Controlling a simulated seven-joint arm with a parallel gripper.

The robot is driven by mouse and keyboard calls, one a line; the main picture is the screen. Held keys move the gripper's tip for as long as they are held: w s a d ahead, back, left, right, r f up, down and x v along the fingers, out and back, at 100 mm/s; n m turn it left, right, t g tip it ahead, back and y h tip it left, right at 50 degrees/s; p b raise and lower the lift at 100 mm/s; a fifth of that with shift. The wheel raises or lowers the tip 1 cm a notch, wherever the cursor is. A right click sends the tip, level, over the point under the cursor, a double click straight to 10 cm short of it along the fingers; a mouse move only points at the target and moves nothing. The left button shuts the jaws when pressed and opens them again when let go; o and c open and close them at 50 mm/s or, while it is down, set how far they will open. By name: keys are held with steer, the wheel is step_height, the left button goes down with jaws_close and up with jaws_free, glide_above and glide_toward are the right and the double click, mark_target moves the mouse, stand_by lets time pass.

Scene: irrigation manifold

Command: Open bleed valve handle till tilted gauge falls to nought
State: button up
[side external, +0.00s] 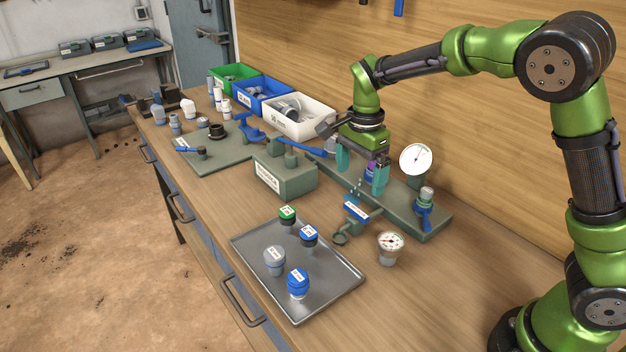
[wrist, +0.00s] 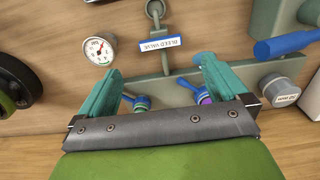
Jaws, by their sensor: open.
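A bleed valve label (side external: 356,208) stands on a side branch of the green manifold (side external: 432,229); it shows upside down in the wrist view (wrist: 165,43). A blue handle with a purple collar (side external: 370,171) sits on the manifold between my fingers; it also shows in the wrist view (wrist: 205,97). A second blue handle (side external: 424,212) is at the manifold's right end. My gripper (side external: 362,170) is open around the purple-collared handle, contact not clear.
A large white dial (side external: 416,158) rises behind the manifold, close right of my gripper. A metal tray (side external: 330,299) with several capped fittings lies in front. A green block (side external: 284,176) stands left. Parts bins (side external: 298,122) line the wall.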

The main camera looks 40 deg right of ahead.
mark_target(356, 210)
step_height(356, 210, down, 9)
stand_by(0.3)
steer(key=c, duration=1)
